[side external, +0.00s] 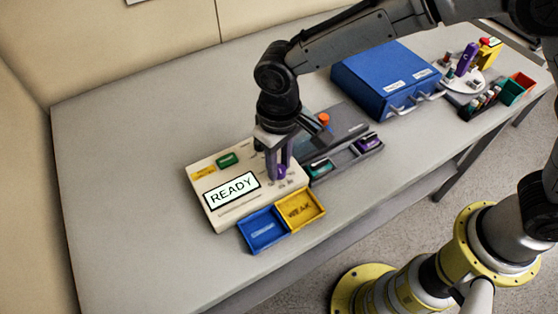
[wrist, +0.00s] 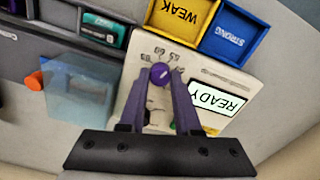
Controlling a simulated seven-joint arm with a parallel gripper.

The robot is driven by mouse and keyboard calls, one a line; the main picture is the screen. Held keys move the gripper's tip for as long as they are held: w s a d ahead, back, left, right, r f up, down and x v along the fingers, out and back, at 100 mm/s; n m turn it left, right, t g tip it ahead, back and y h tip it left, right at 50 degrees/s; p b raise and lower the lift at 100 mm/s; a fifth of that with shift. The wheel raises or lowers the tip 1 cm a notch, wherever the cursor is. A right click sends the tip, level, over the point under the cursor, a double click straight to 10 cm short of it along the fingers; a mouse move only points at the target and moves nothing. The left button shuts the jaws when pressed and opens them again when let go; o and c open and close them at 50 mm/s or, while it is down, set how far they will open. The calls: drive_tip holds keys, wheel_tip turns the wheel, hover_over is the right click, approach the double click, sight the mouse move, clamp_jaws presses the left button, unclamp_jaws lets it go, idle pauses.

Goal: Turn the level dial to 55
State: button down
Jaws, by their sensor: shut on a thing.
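The level dial (wrist: 160,73) is a small round purple knob on the cream pump (side external: 225,214), with a light pointer mark on its top. Small dark scale numbers surround it, too small to read surely. My gripper (side external: 281,170) comes down from above, and its two purple fingers are shut on the dial, one on each side, in the wrist view (wrist: 161,83). The pump's screen (side external: 232,190) reads READY; it also shows upside down in the wrist view (wrist: 216,101). The lower sides of the dial are partly hidden by the fingers.
A yellow WEAK tray (side external: 301,207) and a blue STRONG tray (wrist: 232,35) sit against the pump. A grey unit with an orange knob (side external: 324,119) and a clear bluish cover (wrist: 82,92) stands beside it. A blue case (side external: 375,75) stands farther back. The left table is clear.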

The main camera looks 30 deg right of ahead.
sight(279, 168)
drive_tip(key=shift+r+m, duration=0.15)
drive_tip(key=shift+m, duration=0.35)
drive_tip(key=c, duration=0.6)
unclamp_jaws()
wheel_tip(279, 168, up, 14)
idle(0.5)
